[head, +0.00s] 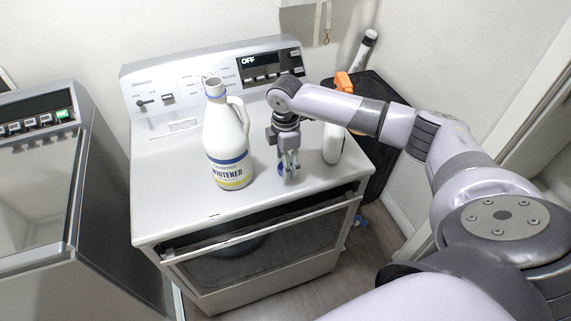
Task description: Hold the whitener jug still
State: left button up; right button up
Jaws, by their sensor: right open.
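The whitener jug (227,139) is a white bottle with a handle and a blue and yellow label. It stands upright on the white top of the front machine, and its mouth looks uncapped. My right gripper (289,173) points down just right of the jug, low over the machine top, with a gap between it and the jug. It is open. A small blue thing (281,168) shows at its fingertips, partly hidden; I cannot tell what it is. My left gripper is not in view.
The machine (180,213) has a back control panel reading OFF and a glass front door. A white spray bottle (333,142) with an orange top stands right of my right gripper. Another grey machine (32,196) is at the left. The machine top left of the jug is clear.

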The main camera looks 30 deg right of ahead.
jog(key=shift+f, duration=0.65)
jog(key=shift+c, duration=0.2)
jog(key=c, duration=0.8)
